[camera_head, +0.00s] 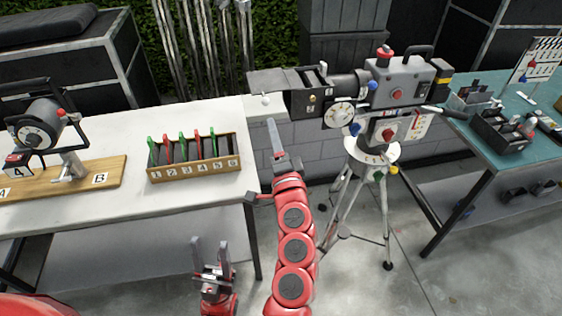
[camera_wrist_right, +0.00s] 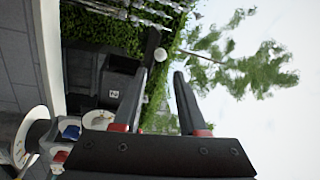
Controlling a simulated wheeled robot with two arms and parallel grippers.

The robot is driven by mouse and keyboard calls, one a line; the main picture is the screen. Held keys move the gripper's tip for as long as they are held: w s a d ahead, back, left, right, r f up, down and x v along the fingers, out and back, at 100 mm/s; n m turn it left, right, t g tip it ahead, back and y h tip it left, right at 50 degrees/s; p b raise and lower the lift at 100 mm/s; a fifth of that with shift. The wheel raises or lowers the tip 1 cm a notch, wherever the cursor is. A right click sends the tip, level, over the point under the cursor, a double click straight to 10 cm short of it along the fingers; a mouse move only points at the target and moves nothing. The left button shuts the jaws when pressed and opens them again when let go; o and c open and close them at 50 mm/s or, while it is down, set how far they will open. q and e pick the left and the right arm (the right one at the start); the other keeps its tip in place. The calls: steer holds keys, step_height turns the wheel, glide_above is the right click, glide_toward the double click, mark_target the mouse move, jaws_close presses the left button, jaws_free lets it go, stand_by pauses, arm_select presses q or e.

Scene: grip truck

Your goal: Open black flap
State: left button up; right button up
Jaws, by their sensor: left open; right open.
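A film camera (camera_head: 365,95) with a grey and black body stands on a tripod. The black flap (camera_head: 268,80) extends left from its front end, with a small white ball knob (camera_head: 265,100) at its lower edge. My right gripper (camera_head: 272,126) is open and empty just below the knob. In the right wrist view, the knob (camera_wrist_right: 160,54) appears beyond and roughly between the open fingertips (camera_wrist_right: 160,75), apparently apart from them. The flap's hinge is not clear. My left gripper (camera_head: 211,245) is open and empty, low in front of the white table.
The white table (camera_head: 210,195) at left holds a wooden rack (camera_head: 195,172) of coloured clips and a device on a wooden board (camera_head: 100,185). A teal table (camera_head: 490,140) with small items stands right. The tripod legs (camera_head: 345,205) spread over the floor.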

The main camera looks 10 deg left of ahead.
steer(key=v, duration=0.6)
steer(key=shift+s+b, duration=0.35)
steer(key=shift+b, duration=0.1)
steer(key=shift+d+f, duration=0.1)
steer(key=shift+d, duration=0.05)
